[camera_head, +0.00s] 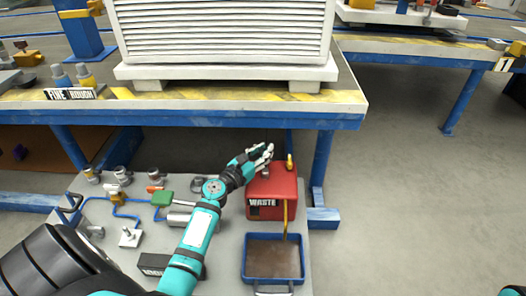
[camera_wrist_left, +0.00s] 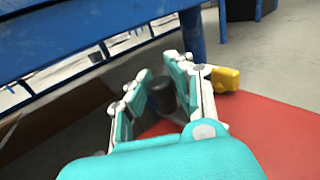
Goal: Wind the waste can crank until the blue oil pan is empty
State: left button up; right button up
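The red waste can (camera_head: 270,192), labelled WASTE, stands on the grey bench. Its red top (camera_wrist_left: 270,125) fills the right of the left wrist view. A dark, upright, cylindrical crank knob (camera_wrist_left: 161,96) rises near the can's top; it also shows in the head view (camera_head: 266,170). My left gripper (camera_head: 264,154) is over the can with its fingers spread on either side of the knob; in the wrist view (camera_wrist_left: 157,68) a gap shows beside it, and firm contact is not visible. The blue oil pan (camera_head: 246,262) sits in front of the can, with brown inside.
A yellow tube (camera_head: 285,216) runs from the can to the pan. A yellow fitting (camera_wrist_left: 226,79) sits by the can top. A blue-framed table (camera_head: 200,111) overhangs behind. Valves and a green block (camera_head: 163,198) stand left. Open floor lies right.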

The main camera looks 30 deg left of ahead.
pick_arm(q)
grip_shut()
dwell(0.3)
jog(key=shift+d+f+m+h, duration=0.15)
jog(key=shift+d+m+h, duration=0.15)
jog(key=shift+h, duration=0.1)
jog(key=shift+w+m+h+b, duration=0.15)
jog(key=shift+m+h+b, duration=0.2)
jog(key=shift+h, duration=0.15)
